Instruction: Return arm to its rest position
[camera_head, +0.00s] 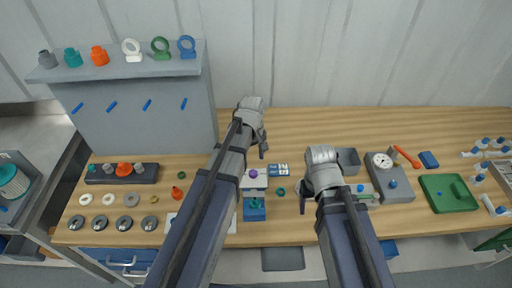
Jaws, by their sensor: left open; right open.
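My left arm reaches up from the bottom, and its gripper (263,150) hangs down over the back of the wooden table (420,130). It is open, with nothing seen in it. My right arm comes in from the bottom right of centre. Its gripper (302,204) points down over the middle of the table, open and apparently empty; its fingertips are small and partly hidden. A blue-and-white stand with a purple knob (253,173) is between the two arms, partly covered by the left one.
A grey shelf (130,72) with several coloured fittings stands back left. Rings and discs (104,200) lie front left. A grey gauge box (390,183), a green tray (446,205) and a grey bin (348,160) are at right.

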